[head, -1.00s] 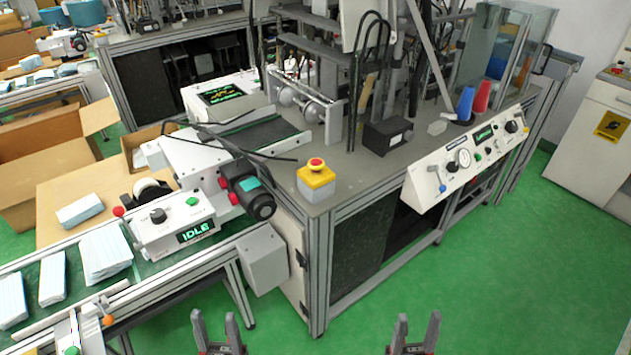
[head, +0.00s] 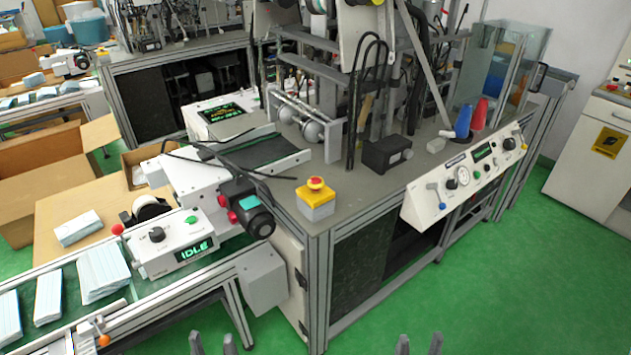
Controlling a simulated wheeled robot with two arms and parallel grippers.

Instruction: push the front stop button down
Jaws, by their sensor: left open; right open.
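The stop button is a red mushroom cap (head: 316,183) on a yellow and grey box (head: 316,201). It stands on the near corner of the grey machine table (head: 340,179), and nothing touches it. My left gripper (head: 212,342) shows only its fingertips at the bottom edge, apart and empty, below and left of the button. My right gripper (head: 420,343) also shows only its fingertips at the bottom edge, apart and empty, below and right of the button. The rest of both grippers is out of frame.
A black camera-like unit (head: 247,208) and a white control box reading IDLE (head: 180,243) are left of the button. A slanted control panel (head: 465,177) is on the right. A black box (head: 387,154) stands behind. Green floor (head: 480,290) lies open in front.

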